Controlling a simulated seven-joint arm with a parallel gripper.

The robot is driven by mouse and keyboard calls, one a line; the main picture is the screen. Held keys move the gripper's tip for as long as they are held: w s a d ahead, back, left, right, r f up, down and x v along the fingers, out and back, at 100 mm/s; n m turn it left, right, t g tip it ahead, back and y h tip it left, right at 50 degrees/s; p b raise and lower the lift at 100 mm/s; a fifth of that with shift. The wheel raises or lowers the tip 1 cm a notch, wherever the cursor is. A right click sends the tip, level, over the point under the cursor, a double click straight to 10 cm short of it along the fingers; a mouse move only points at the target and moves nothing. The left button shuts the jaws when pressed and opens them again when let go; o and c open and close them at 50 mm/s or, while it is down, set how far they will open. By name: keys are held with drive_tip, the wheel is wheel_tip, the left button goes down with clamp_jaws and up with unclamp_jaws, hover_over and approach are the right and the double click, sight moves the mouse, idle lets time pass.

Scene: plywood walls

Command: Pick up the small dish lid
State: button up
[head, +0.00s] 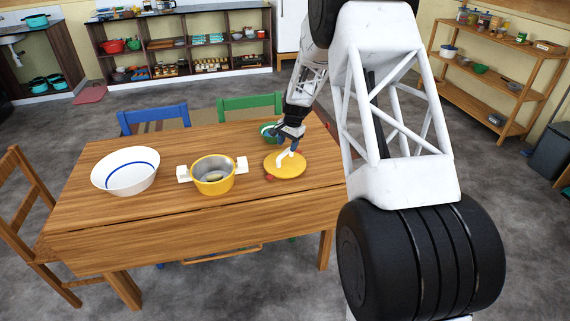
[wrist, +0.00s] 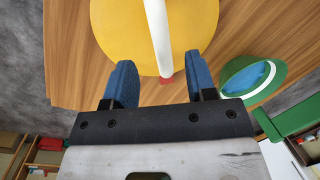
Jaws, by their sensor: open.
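The small dish lid (head: 279,168) is a yellow disc with a white handle, lying on the right part of the wooden table. It fills the upper middle of the wrist view (wrist: 115,28), with its white handle running between the finger lines. My gripper (head: 289,143) is at the lid's far side, close to the handle. In the wrist view my gripper (wrist: 160,85) is open, its blue fingers apart with nothing held between them. I cannot tell whether the fingers touch the lid.
A yellow pot (head: 213,182) with white handles stands left of the lid. A white bowl (head: 125,172) is further left. A green bowl (wrist: 262,78) sits near my gripper. A small red thing (wrist: 166,79) shows at the lid's edge. Chairs surround the wooden table (head: 100,222).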

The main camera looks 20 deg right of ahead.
sight(285, 151)
drive_tip(key=shift+f, duration=0.1)
drive_tip(key=shift+w+a+f, duration=0.1)
drive_tip(key=shift+a+f, duration=0.1)
drive_tip(key=shift+f, duration=0.6)
drive_tip(key=shift+w+a+f, duration=0.1)
drive_tip(key=shift+a+f, duration=0.05)
drive_tip(key=shift+f, duration=0.7)
drive_tip(key=shift+a+f, duration=0.2)
drive_tip(key=shift+f, duration=0.6)
clamp_jaws()
